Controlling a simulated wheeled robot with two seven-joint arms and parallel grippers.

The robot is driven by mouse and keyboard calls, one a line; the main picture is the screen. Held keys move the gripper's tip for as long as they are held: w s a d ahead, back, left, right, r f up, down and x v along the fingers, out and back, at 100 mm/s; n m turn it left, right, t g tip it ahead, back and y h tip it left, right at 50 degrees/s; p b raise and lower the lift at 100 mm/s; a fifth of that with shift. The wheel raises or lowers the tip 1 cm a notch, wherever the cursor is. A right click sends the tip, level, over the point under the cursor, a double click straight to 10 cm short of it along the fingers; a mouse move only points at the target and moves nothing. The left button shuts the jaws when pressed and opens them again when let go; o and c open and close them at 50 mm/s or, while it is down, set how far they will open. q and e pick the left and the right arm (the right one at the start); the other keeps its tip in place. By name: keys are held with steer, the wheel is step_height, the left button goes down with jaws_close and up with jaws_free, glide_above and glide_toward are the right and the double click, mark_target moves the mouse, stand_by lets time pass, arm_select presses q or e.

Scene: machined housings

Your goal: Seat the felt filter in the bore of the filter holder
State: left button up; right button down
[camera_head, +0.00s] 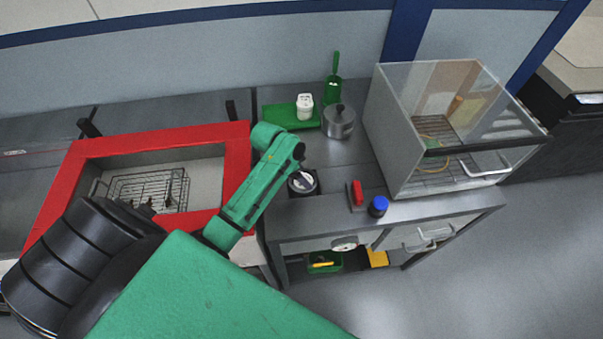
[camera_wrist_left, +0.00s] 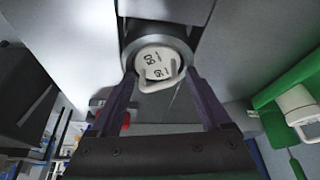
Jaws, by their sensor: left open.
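A white round piece with dark print and a small loop handle (camera_wrist_left: 157,66) shows in the left wrist view, inside the rim of a dark grey round cup (camera_wrist_left: 130,48). In the head view the white piece (camera_head: 302,182) and its dark surround (camera_head: 315,188) are at the bench's front left. I cannot tell for certain that these are the felt filter and holder, or how deep the piece sits. My left gripper (camera_wrist_left: 162,98) is open, its fingers on either side below the white piece in the picture, with nothing seen between the tips. My right gripper is not in view.
A green tray (camera_head: 276,118) with a white container (camera_head: 305,101) and a steel pot (camera_head: 338,127) stand behind. A red block (camera_head: 357,193) and blue-capped item (camera_head: 378,207) lie right. A clear-walled box (camera_head: 397,150) fills the right; a red-framed basin (camera_head: 236,165) is left.

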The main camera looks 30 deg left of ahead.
arm_select(q)
steer(key=shift+s+d+f, duration=0.2)
steer(key=shift+s+f, duration=0.2)
steer(key=shift+f, duration=0.1)
steer(key=shift+r, duration=0.15)
steer(key=w+b+v, duration=0.1)
steer(key=b+v, duration=0.1)
steer(key=v, duration=1.1)
steer(key=shift+r, duration=0.3)
